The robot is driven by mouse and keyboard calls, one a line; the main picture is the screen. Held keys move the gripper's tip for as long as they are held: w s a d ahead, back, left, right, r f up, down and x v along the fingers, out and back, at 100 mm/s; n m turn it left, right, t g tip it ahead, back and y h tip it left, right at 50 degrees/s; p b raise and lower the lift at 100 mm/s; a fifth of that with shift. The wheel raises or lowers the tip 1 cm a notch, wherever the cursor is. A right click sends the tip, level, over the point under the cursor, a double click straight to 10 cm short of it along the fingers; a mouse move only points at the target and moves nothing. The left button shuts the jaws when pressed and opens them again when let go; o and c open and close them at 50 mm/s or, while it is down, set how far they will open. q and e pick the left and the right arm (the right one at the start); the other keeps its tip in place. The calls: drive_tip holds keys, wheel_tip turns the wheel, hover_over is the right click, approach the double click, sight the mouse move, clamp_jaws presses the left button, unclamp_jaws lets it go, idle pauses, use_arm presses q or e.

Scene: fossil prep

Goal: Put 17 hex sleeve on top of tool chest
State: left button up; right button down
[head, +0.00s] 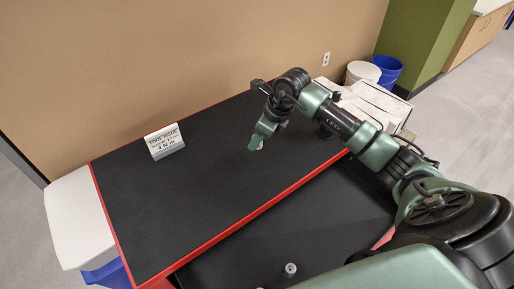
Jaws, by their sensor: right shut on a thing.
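The tool chest (205,190) has a black top with red edges and fills the middle of the head view. My right gripper (256,143) reaches in from the right over the chest top, pointing down. It is shut on a small hex sleeve that its fingers mostly hide; no size mark is readable. I cannot tell whether the sleeve touches the top. A small grey metal sleeve (290,269) stands upright on the lower dark surface at the front. My left gripper is not in view.
A white sign (164,141) stands on the chest top at the left. A white box (368,103) lies behind my right arm. A blue bin (387,71) and a white bin (362,72) are farther back. The middle of the chest top is clear.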

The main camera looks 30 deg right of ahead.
sight(261, 145)
wheel_tip(261, 145, down, 5)
drive_tip(key=shift+r+p, duration=0.2)
drive_tip(key=shift+p, duration=0.1)
drive_tip(key=shift+f, duration=0.25)
drive_tip(key=c, duration=1.1)
unclamp_jaws()
drive_tip(key=shift+r, duration=0.15)
drive_tip(key=shift+d+r, duration=0.1)
drive_tip(key=shift+r, duration=0.1)
drive_tip(key=b+v, duration=0.1)
drive_tip(key=v, duration=1)
drive_tip(key=shift+s+r+b, duration=0.2)
drive_tip(key=shift+r+b, duration=0.05)
drive_tip(key=shift+b, duration=0.05)
